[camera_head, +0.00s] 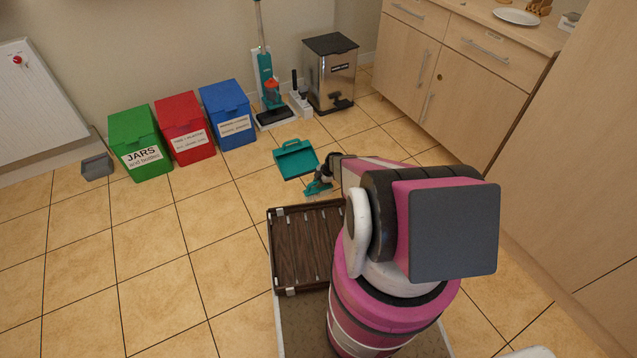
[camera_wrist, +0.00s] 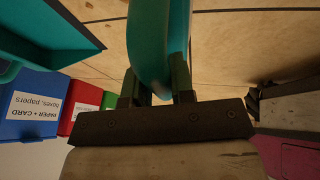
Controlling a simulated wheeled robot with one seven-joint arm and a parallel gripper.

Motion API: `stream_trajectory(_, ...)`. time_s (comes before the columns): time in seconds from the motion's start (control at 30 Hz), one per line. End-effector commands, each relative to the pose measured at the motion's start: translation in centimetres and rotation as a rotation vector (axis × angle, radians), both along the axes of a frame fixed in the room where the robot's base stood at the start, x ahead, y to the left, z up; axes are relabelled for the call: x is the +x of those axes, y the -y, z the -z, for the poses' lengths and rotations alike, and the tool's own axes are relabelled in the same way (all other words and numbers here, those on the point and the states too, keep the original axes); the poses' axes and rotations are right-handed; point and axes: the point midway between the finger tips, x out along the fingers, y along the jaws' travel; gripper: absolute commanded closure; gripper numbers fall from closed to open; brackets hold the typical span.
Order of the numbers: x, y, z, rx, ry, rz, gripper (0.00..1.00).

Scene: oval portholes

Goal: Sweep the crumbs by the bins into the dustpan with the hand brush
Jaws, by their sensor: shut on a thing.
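The teal hand brush (camera_head: 317,187) is at the floor just in front of the teal dustpan (camera_head: 296,162), by the bins. My gripper (camera_head: 326,173) is shut on the brush. In the wrist view the teal brush handle (camera_wrist: 150,40) runs between the two dark fingers of my gripper (camera_wrist: 158,88). The dustpan (camera_wrist: 60,32) shows at the upper left there, apart from the brush. The brush's bristles are too small to make out clearly. I cannot make out crumbs in either view.
Green (camera_head: 140,142), red (camera_head: 184,127) and blue (camera_head: 228,113) bins stand along the wall. An upright cleaner (camera_head: 266,80) and a metal bin (camera_head: 331,75) stand right of them. A dark slatted crate (camera_head: 305,245) is near my arm. The tiles at left are clear.

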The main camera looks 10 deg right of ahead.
Motion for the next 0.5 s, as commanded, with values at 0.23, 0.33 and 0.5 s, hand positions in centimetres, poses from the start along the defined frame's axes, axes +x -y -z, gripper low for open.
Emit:
stream_trajectory(0.23, 0.5, -0.1, 0.0, 0.000, 0.000, 0.000, 1.00)
stream_trajectory(0.33, 1.1, -0.3, 0.0, 0.000, 0.000, 0.000, 1.00)
stream_trajectory(0.5, 1.9, -0.5, -0.2, 0.000, 0.000, 0.000, 1.00)
